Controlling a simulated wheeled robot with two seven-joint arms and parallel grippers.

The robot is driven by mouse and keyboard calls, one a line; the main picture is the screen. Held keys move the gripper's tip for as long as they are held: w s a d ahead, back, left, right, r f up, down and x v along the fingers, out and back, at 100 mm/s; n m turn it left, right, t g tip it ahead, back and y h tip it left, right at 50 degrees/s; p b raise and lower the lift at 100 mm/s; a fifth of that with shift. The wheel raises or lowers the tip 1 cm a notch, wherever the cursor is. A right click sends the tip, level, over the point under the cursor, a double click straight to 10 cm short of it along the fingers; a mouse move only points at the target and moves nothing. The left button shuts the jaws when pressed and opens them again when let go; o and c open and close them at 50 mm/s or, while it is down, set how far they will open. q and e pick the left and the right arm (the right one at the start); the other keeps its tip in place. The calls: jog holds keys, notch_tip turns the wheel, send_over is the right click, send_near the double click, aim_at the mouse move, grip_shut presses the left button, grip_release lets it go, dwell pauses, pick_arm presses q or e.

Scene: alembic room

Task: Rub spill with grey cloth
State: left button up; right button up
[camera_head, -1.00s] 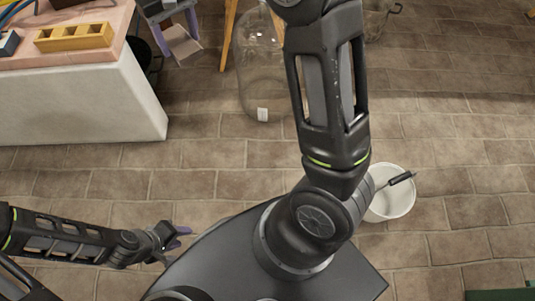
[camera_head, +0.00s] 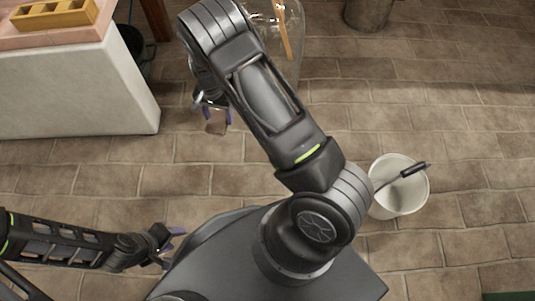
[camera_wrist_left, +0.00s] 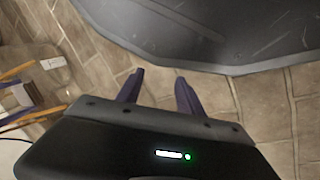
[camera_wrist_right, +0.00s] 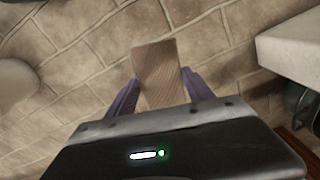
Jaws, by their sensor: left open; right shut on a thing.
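A flat, stiff-looking grey-brown rectangle, which I take to be the grey cloth (camera_wrist_right: 155,62), sticks out between the purple fingers of my right gripper (camera_wrist_right: 160,82). In the head view the cloth (camera_head: 216,127) hangs below my right gripper (camera_head: 213,110), over the floor and apart from the counter. My right gripper is shut on it. My left gripper (camera_head: 172,244) is low at the left beside my base, open and empty. Its two spread fingers show in the left wrist view (camera_wrist_left: 158,88). I cannot make out a spill in any view.
A pale counter (camera_head: 70,90) with a yellow mould (camera_head: 55,14) stands at upper left. A white bucket (camera_head: 398,200) with a dark-handled tool stands right of my base. A clear glass vessel (camera_head: 291,60) and a metal bucket (camera_head: 368,12) are at the back. Tiled floor between is open.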

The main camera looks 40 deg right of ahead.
pick_arm(q)
jog(key=f+b, duration=0.1)
jog(key=f, duration=0.1)
jog(key=f+b, duration=0.2)
jog(key=w+f+b, duration=0.1)
jog(key=shift+a+f, duration=0.3)
jog(key=shift+f, duration=0.1)
pick_arm(e)
jog(key=s+d+f+m, duration=0.3)
jog(key=s+d+f, duration=0.2)
jog(key=f, duration=0.5)
jog(key=s+d+f+m, duration=0.3)
jog(key=s+d+f, duration=0.3)
jog(key=f, duration=0.4)
jog(key=shift+s+m, duration=0.3)
jog(key=shift+s, duration=0.1)
pick_arm(q)
jog(key=shift+f+b, duration=0.1)
jog(key=shift+b, duration=0.25)
pick_arm(e)
jog(key=shift+f, duration=0.2)
